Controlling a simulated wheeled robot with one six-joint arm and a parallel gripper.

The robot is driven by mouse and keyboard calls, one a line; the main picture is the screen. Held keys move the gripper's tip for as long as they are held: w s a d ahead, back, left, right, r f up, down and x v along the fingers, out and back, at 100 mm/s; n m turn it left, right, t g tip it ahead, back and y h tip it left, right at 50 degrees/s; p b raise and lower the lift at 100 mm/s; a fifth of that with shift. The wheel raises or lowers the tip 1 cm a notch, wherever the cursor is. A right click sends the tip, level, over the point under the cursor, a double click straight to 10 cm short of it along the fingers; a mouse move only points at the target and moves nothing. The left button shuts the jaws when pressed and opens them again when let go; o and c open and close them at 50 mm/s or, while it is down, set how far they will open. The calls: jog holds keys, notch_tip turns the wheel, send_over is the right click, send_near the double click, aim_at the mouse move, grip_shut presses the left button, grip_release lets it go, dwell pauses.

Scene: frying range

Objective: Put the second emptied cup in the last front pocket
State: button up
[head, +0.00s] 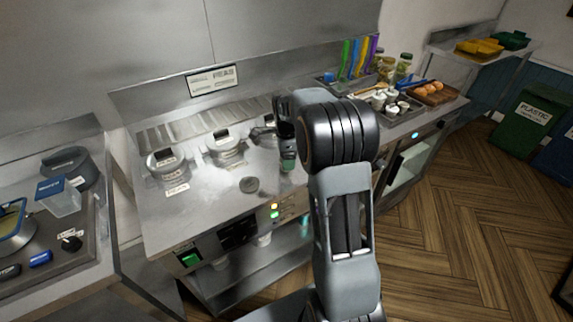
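Several small pale cups (391,108) sit in a tray (361,100) on the counter, right of the range and partly behind my arm. At this size I cannot tell which cups are empty or which front pockets are free. My gripper (272,134) is over the right part of the steel range top, left of my arm's thick dark joint. A dark item with a greenish lower part (289,163) shows just below it. I cannot tell whether my gripper holds this item, or whether its fingers are open.
Lidded grey pots (227,147) stand on the range top (205,190), with a small round grey item (249,184) near its front. A board with orange-brown food (432,94), jars (404,66) and coloured upright items (357,57) are at the right.

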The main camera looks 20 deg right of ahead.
jog(key=shift+f, duration=1.1)
jog(key=shift+c, duration=0.3)
jog(key=c, duration=1)
jog(key=shift+o, duration=0.2)
jog(key=shift+r, duration=0.1)
